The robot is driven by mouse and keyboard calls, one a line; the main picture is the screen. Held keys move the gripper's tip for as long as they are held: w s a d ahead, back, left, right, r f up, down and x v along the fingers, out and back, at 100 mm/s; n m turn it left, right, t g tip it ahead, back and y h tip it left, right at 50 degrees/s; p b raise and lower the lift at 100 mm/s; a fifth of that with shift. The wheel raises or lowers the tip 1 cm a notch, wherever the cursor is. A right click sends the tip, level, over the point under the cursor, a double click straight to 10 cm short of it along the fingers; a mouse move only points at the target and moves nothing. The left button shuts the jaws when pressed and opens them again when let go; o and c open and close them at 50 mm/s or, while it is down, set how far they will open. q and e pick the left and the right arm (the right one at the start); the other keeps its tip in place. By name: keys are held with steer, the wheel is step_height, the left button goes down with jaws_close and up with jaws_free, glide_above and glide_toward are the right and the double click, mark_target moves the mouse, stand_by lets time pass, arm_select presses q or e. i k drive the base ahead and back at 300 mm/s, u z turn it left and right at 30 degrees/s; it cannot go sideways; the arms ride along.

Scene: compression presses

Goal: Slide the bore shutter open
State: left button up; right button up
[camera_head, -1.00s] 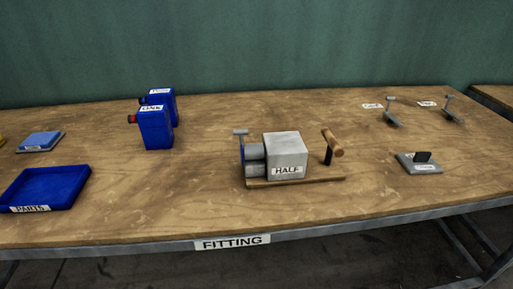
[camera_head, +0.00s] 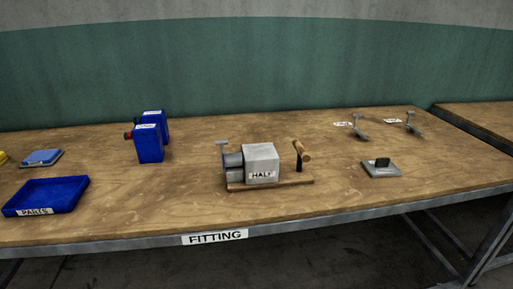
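A small press (camera_head: 262,165) with a grey block labelled "HALF" stands on a thin wooden base near the middle of the bench. Neither of my grippers is in view.
The wooden bench (camera_head: 130,220) is labelled "FITTING". A blue parts tray (camera_head: 47,195), a blue pad (camera_head: 41,157) and two blue bottles (camera_head: 149,143) are on the left.

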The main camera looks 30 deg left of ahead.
mark_target(221, 142)
steer(key=u, duration=0.15)
steer(key=i, duration=0.95)
steer(key=u, duration=0.75)
